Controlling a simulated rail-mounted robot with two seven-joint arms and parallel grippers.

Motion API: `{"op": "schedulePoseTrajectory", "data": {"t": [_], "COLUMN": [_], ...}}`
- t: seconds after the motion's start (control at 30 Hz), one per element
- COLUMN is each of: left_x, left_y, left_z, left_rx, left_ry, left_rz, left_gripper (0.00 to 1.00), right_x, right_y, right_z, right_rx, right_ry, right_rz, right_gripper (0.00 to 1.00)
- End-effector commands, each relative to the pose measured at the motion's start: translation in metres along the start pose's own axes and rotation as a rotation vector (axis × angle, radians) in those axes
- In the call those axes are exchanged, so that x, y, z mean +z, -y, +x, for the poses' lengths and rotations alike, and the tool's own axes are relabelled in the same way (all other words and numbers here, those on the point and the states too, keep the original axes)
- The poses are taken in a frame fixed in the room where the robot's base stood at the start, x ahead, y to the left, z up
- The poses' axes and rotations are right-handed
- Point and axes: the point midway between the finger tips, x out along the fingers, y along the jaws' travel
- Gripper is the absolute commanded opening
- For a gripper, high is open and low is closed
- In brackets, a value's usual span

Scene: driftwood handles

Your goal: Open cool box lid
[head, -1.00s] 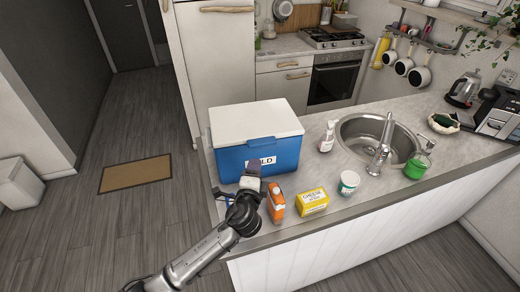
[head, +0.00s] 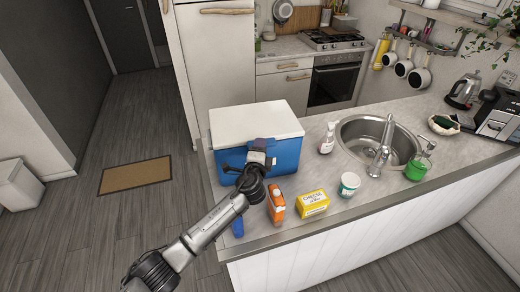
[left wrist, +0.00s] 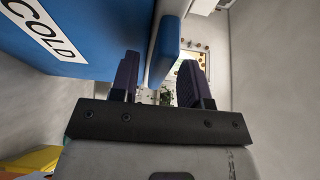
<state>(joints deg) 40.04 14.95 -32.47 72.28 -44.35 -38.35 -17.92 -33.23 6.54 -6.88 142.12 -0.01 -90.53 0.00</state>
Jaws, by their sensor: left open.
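The cool box (head: 285,158) is blue with a white lid (head: 255,120), lying closed on the near left of the counter. In the left wrist view the blue wall (left wrist: 80,65) carries a COLD label (left wrist: 42,28), and a blue tab (left wrist: 166,48) sticks out along the pale lid edge. My left gripper (head: 260,147) is at the upper front of the box and hides the label in the head view. In the left wrist view its open fingers (left wrist: 160,78) lie on either side of the tab; contact cannot be told. My right gripper is not in view.
An orange carton (head: 276,205), a yellow cheese box (head: 312,203) and a white-green tub (head: 348,184) stand near the counter's front edge. A blue item (head: 238,228) lies under my left arm. A soap bottle (head: 327,138) and the sink (head: 372,135) are to the right.

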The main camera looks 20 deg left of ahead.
Motion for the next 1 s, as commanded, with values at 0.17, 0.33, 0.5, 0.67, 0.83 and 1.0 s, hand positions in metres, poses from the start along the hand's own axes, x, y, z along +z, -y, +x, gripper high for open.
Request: {"op": "schedulePoseTrajectory", "data": {"t": [0.17,0.33,0.5,0.67,0.83,1.0], "left_x": [-0.0002,-0.0002,-0.0001,-0.0001,-0.0001,-0.0006], "left_y": [0.0000,-0.0001,-0.0002,-0.0003,-0.0004,0.0019], "left_z": [-0.0002,-0.0003,-0.0003,-0.0004,-0.0004,-0.0003], "left_rx": [0.000,0.000,0.000,0.000,0.001,0.004], "left_ry": [0.000,0.000,0.000,0.000,0.000,-0.001], "left_rz": [0.000,0.000,0.000,0.000,0.000,-0.001], "left_gripper": [0.42,0.25,0.09,0.00,0.00,0.00], "right_x": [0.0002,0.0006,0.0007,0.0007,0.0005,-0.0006], "right_y": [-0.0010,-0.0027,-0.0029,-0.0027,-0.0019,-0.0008], "right_z": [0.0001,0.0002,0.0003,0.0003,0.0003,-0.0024], "right_rx": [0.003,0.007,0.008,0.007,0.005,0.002], "right_ry": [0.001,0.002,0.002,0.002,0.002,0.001], "right_rz": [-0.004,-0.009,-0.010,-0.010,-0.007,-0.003], "right_gripper": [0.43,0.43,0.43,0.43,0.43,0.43]}}
